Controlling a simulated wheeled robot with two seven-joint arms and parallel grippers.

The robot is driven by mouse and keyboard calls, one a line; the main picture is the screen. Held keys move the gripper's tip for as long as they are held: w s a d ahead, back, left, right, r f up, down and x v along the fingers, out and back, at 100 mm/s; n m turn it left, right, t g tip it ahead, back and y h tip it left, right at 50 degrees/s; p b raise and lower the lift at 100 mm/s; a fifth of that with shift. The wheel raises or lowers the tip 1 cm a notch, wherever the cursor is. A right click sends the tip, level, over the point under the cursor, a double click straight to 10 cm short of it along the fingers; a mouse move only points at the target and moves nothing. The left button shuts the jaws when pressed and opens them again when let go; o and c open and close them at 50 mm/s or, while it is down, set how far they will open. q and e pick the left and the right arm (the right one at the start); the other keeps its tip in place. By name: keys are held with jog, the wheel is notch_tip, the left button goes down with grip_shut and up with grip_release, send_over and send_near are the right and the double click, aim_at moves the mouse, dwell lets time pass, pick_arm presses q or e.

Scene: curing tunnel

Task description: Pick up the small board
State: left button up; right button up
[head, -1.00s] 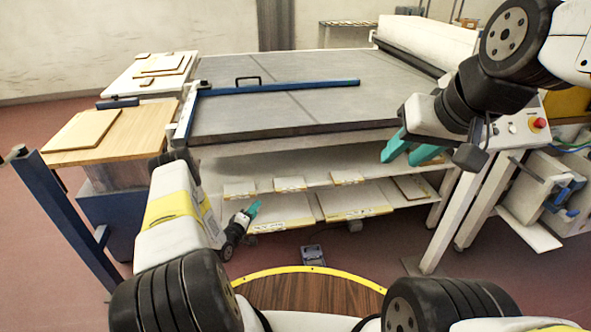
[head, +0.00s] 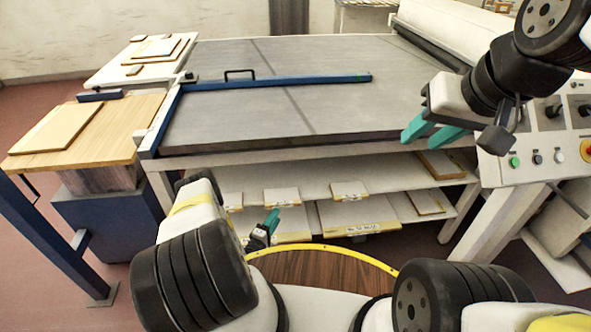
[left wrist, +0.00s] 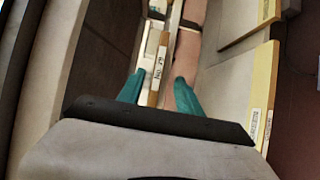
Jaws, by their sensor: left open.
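Several pale boards with labelled front edges lie on the two shelves under the big grey table; I cannot tell which one is the small board. On the upper shelf, small ones lie at the left (head: 282,196) and middle (head: 348,189). My left gripper (head: 271,222) is open and low, in front of the shelves' left part. In the left wrist view, a narrow labelled board edge (left wrist: 158,68) appears between its open teal fingers (left wrist: 160,90); contact cannot be made out. My right gripper (head: 430,130) is open and empty, raised over the table's right front edge.
The grey table (head: 300,100) carries a blue bar (head: 280,82). At left, a wooden-topped stand (head: 100,130) holds a flat board (head: 60,124), and a white table (head: 110,72) holds more boards. A control panel (head: 540,155) stands at right.

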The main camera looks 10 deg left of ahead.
aim_at(285, 203)
pick_arm(q)
jog(key=x, duration=0.8)
jog(key=shift+w+d, duration=0.15)
jog(key=shift+d, duration=0.1)
grip_shut()
